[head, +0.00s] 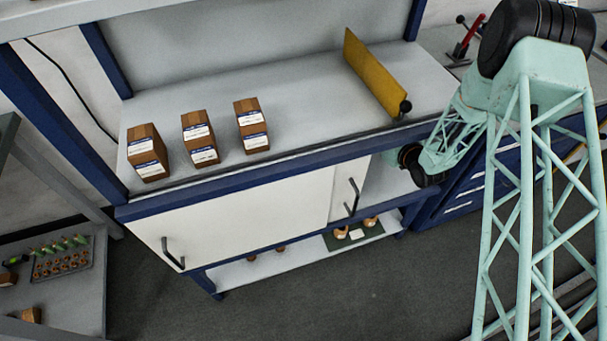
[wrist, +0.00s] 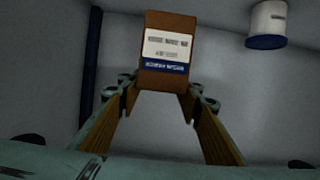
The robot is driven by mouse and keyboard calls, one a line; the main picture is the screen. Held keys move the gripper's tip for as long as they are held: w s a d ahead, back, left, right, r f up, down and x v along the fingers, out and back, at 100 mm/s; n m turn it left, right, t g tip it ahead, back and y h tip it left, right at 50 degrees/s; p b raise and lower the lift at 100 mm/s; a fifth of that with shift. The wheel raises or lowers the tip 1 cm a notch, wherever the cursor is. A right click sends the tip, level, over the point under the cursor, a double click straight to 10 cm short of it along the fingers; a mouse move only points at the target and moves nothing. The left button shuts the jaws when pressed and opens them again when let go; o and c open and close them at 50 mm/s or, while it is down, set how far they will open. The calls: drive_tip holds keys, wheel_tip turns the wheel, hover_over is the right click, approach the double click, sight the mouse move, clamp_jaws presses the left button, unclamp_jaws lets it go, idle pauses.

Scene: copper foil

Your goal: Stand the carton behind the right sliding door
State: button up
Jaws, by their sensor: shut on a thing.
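In the wrist view a brown carton (wrist: 167,52) with a white and blue label is between the fingertips of my gripper (wrist: 164,92), which is shut on it. The carton looks upright in the picture, with grey surfaces around it; I cannot tell whether its base touches the shelf. In the head view my arm reaches into the open right end of the cabinet, and the gripper and held carton are hidden. The right sliding door (head: 344,190) has a dark handle and sits left of that opening, beside the left sliding door (head: 245,215).
Three similar cartons (head: 201,138) stand on the benchtop (head: 300,110), with a yellow panel (head: 372,75) to their right. A white and blue can (wrist: 268,22) is at upper right in the wrist view. A lower shelf (head: 250,270) holds a green mat with copper-coloured parts.

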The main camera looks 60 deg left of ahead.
drive_tip(key=shift+f+b, duration=0.45)
drive_tip(key=shift+f, duration=1.5)
drive_tip(key=shift+f+b, duration=0.55)
drive_tip(key=shift+f, duration=1.45)
drive_tip(key=o, duration=1.1)
drive_tip(key=shift+f, duration=0.15)
